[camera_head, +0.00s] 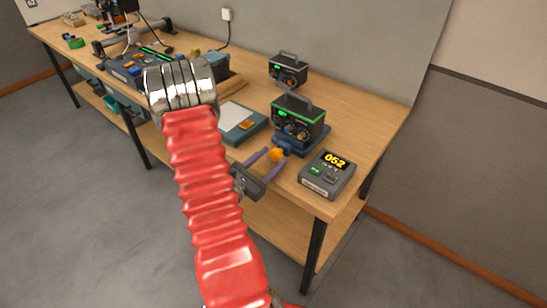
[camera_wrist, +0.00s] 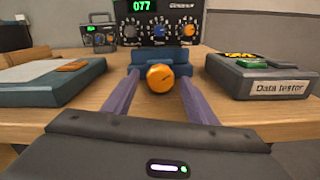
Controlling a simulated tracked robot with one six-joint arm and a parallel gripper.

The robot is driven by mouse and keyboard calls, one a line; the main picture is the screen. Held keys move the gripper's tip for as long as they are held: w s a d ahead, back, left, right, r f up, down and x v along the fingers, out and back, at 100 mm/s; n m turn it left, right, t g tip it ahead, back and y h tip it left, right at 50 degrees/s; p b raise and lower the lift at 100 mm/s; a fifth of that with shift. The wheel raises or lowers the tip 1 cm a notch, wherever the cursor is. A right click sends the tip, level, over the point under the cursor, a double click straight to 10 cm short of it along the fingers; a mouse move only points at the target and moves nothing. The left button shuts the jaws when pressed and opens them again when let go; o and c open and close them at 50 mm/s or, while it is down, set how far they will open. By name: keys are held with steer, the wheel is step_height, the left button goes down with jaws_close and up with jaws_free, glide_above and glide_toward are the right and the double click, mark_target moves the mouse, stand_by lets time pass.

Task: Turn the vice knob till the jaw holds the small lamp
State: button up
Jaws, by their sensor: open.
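The orange vice knob (camera_head: 276,155) faces the front of the bench and shows a dark pointer mark in the wrist view (camera_wrist: 160,78). It belongs to a blue vice (camera_head: 314,141), whose body also shows behind the knob in the wrist view (camera_wrist: 186,58). A black box with a green display, dials and a handle (camera_head: 300,118) stands at the vice; I cannot make out a separate lamp or the jaw gap. My gripper (camera_wrist: 159,80) is open, its two purple fingers on either side of the knob, with a visible gap at each side.
A grey tester with a yellow 052 display (camera_head: 328,174) stands close to the right. A flat blue-grey tray with an orange piece (camera_head: 236,124) lies to the left. A smaller black device (camera_head: 289,70) stands behind. The bench's front edge runs beneath my gripper.

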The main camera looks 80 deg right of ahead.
steer(key=shift+x, duration=0.85)
steer(key=shift+c, duration=0.7)
steer(key=c, duration=0.9)
